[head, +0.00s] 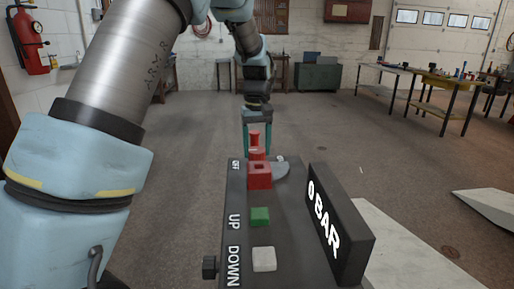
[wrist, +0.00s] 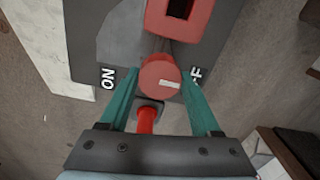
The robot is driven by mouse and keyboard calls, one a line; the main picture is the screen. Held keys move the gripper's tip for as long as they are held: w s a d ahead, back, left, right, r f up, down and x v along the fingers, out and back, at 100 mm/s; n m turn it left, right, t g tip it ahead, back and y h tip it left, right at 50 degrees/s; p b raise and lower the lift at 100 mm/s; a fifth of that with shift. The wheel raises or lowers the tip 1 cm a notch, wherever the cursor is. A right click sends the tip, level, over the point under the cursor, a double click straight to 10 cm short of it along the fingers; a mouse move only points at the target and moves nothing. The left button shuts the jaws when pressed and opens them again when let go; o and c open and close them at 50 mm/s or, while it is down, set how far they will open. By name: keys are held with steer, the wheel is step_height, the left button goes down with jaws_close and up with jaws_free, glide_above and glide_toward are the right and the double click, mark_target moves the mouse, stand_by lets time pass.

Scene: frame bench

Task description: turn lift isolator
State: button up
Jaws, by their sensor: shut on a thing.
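The lift isolator is a red round knob (wrist: 160,76) with a white mark, at the edge of a dark control box. The white mark lies toward the right, on the side of the partly hidden OFF label (wrist: 196,76); the ON label (wrist: 108,77) is at left. My gripper (wrist: 159,80) has its teal fingers on both sides of the knob and is shut on it. In the head view my gripper (head: 256,143) reaches down from beyond the box onto the red isolator (head: 254,141). A red stem (wrist: 147,119) shows between the fingers.
A red block (head: 259,177) with a dark opening stands on the box nearer than the isolator. Nearer still are the green UP button (head: 260,216), the pale DOWN button (head: 264,259) and a raised panel reading 0 BAR (head: 335,225).

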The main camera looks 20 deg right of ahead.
jaws_close()
steer(key=shift+m, duration=0.4)
steer(key=m, duration=0.3)
steer(key=shift+a+m, duration=0.1)
steer(key=shift+m, duration=0.3)
steer(key=m, duration=0.4)
steer(key=shift+m+p, duration=0.3)
steer(key=shift+p, duration=0.1)
steer(key=m, duration=0.4)
steer(key=shift+p, duration=0.4)
steer(key=shift+m+p, duration=0.5)
steer(key=shift+m, duration=2)
